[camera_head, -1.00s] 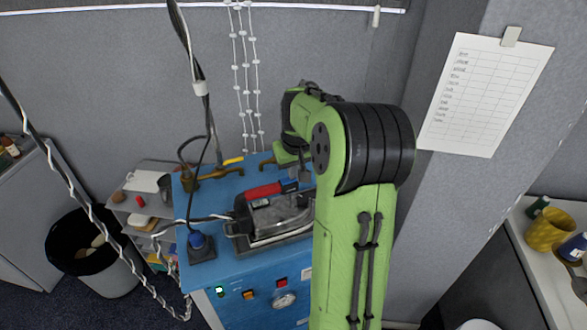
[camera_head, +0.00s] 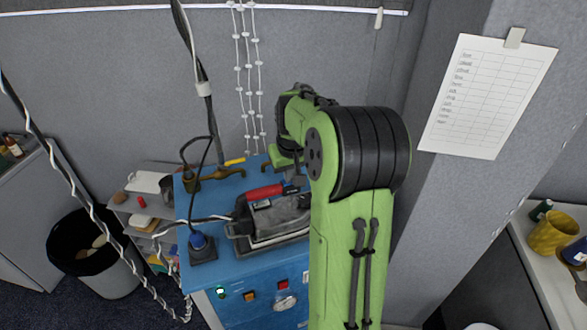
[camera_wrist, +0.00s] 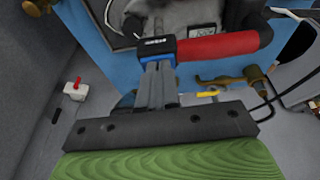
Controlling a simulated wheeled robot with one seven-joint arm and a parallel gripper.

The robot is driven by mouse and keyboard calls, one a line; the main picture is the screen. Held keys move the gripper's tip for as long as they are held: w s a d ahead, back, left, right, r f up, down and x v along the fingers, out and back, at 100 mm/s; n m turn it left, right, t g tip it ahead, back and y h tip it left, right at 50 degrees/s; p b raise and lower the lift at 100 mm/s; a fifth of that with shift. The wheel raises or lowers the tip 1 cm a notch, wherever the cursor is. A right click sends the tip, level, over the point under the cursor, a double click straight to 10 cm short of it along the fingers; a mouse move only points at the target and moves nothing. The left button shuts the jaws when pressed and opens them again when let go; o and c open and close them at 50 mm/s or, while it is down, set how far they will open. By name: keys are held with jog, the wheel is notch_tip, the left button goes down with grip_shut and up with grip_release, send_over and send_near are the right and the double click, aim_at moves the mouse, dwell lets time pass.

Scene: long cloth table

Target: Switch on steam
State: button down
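A black iron with a red handle (camera_head: 265,191) rests on top; the handle also shows in the wrist view (camera_wrist: 218,47). My gripper (camera_wrist: 158,68) looks shut, its grey fingers side by side, pointing at the handle's blue and black end. Whether they touch it is unclear. In the head view my green arm hides the station's right side.
Brass valves (camera_head: 208,179) stand at the station's back; the yellow lever also shows in the wrist view (camera_wrist: 208,94). A white box with a red lever (camera_wrist: 75,89) is at left there. Cables hang at left. A black-lined bin (camera_head: 75,243) stands left of the station.

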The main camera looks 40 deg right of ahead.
jog(key=r+p, duration=0.2)
jog(key=r, duration=0.1)
jog(key=r+p, duration=0.1)
jog(key=r, duration=0.1)
jog(key=shift+w+a+p, duration=0.15)
jog(key=shift+a+p, duration=0.1)
jog(key=shift+p, duration=0.1)
jog(key=s+d+b+v, duration=0.1)
jog(key=v, duration=0.8)
jog(key=shift+a, duration=0.1)
jog(key=b, duration=0.4)
jog(key=shift+r, duration=0.1)
